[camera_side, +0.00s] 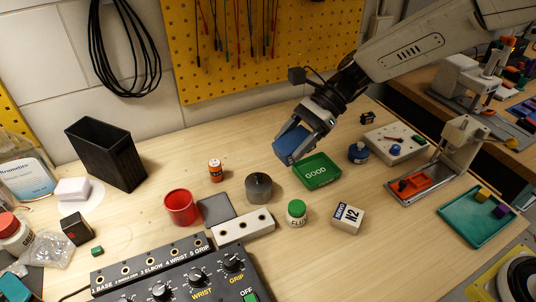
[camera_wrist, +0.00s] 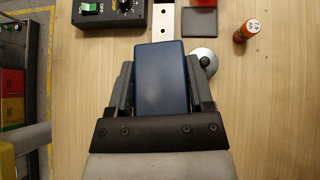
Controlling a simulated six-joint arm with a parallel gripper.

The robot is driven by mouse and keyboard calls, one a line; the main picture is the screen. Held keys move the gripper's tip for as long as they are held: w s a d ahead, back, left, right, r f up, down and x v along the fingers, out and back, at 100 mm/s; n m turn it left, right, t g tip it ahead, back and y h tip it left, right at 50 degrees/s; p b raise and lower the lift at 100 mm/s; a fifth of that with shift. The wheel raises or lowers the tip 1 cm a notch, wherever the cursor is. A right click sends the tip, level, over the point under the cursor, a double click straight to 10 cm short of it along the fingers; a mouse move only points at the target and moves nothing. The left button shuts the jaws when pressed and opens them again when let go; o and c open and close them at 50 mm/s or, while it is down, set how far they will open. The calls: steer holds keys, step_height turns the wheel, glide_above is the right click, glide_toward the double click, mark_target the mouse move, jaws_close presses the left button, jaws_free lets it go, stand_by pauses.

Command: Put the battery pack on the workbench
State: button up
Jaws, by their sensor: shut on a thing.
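The blue battery pack (camera_side: 291,145) is a flat box between the fingers of my gripper (camera_side: 303,133). My gripper is shut on it and holds it tilted, above the wooden workbench (camera_side: 150,226), with the green tray marked GOOD (camera_side: 317,171) just below and to its right in the side view. In the wrist view the battery pack (camera_wrist: 162,80) lies between the two grey fingers of my gripper (camera_wrist: 160,92) and hides part of the bench. The far face of the pack is hidden.
A dark grey cylinder (camera_side: 259,187), a green-capped jar (camera_side: 296,212), a white N2 box (camera_side: 347,218) and a blue bottle (camera_side: 358,153) stand around the green tray. An orange cylinder (camera_side: 215,170) and red cup (camera_side: 181,207) are further left. Bare wood shows between them.

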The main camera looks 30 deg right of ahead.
steer(key=s+a+n+t+h, duration=0.15)
steer(key=s+n+h, duration=0.25)
steer(key=s+n, duration=0.9)
steer(key=s+a+n+g+h, duration=0.1)
steer(key=s+a+n+h, duration=0.3)
steer(key=n, duration=1.8)
step_height(320, 180, down, 9)
steer(key=y, duration=0.2)
steer(key=shift+s+d, duration=0.25)
steer(key=shift+d, duration=0.2)
steer(key=shift+t, duration=0.25)
steer(key=shift+f, duration=0.1)
glide_above(310, 281)
steer(key=shift+f, duration=2.1)
steer(key=shift+f, duration=0.1)
